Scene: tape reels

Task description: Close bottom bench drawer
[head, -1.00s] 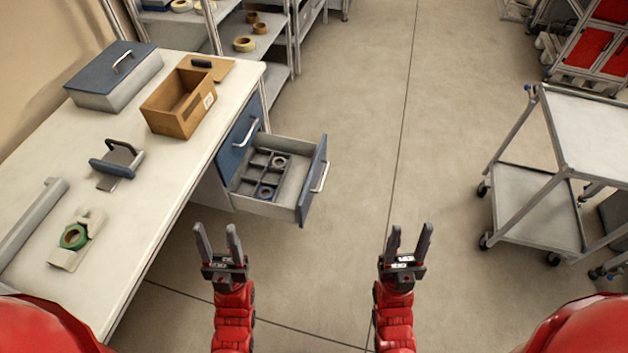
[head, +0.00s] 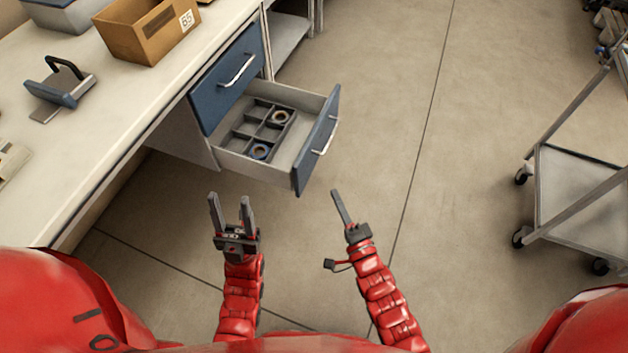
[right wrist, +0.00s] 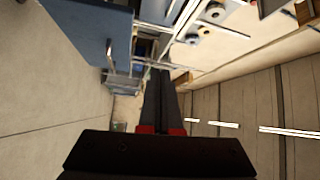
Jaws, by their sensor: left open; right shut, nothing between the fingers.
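The bottom bench drawer (head: 228,158) is pulled out from under the workbench. Its blue front (head: 318,142) with a silver handle (head: 326,136) faces right. Inside is a divider tray with two tape reels (head: 279,117), (head: 260,151). The blue drawer above it (head: 226,82) is shut. My left gripper (head: 230,208) is open and empty, in front of the drawer and apart from it. My right gripper (head: 338,200) is shut and empty, near the drawer front but apart from it. In the right wrist view the shut fingers (right wrist: 160,95) show, with a blue panel and handle to their left.
The workbench top (head: 110,110) at left bears an open wooden box (head: 150,32) and a blue-and-grey tape dispenser (head: 60,88). A metal cart (head: 580,190) stands at right. The floor between the drawer and the cart is clear.

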